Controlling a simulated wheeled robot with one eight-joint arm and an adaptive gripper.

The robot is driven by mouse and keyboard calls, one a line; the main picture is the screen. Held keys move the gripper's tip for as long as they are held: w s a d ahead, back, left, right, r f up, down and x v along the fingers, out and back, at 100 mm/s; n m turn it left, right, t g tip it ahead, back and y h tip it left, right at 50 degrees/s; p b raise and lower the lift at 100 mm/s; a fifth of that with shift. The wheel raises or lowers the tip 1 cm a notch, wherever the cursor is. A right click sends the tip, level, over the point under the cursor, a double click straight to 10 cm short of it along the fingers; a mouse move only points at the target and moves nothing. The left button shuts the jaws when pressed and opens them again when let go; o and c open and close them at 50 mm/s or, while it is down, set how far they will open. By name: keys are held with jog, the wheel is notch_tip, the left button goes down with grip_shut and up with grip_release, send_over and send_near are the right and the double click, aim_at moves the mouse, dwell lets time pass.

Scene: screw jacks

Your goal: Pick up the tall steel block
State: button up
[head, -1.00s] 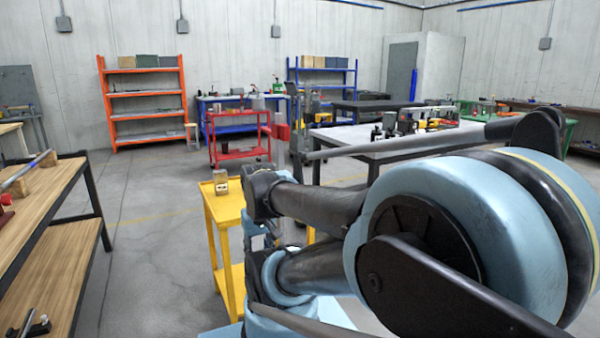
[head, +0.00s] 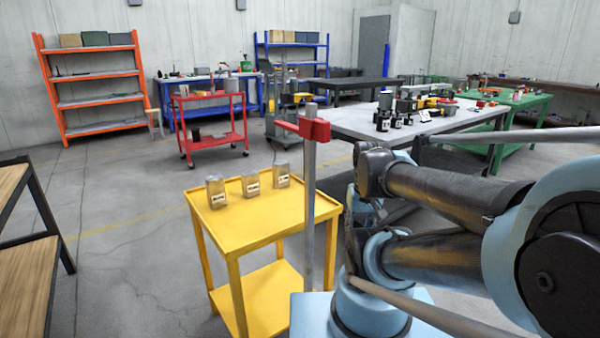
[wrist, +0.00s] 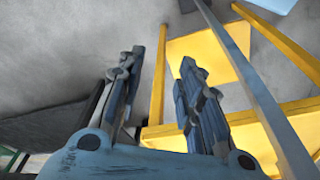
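Three small metal blocks stand upright on the yellow cart (head: 233,226) in the head view, each with a pale label too small to read. They are a left block (head: 216,192), a middle block (head: 250,187) and a right block (head: 281,176). They look close in height, so I cannot tell which is the tall steel block. My gripper (wrist: 161,64) shows in the wrist view with its two fingers apart and nothing between them. Yellow cart frame and a shelf lie beyond the fingers there. No block shows in the wrist view. In the head view my gripper cannot be made out.
A grey upright post with a red clamp (head: 304,128) stands before the cart's right side; I cannot tell whether it is mine. A wooden bench (head: 20,250) is at left, a red cart (head: 212,119) behind, a grey table (head: 360,122) at right. Floor left of the cart is clear.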

jog(key=shift+w, duration=0.25)
jog(key=shift+o, duration=0.3)
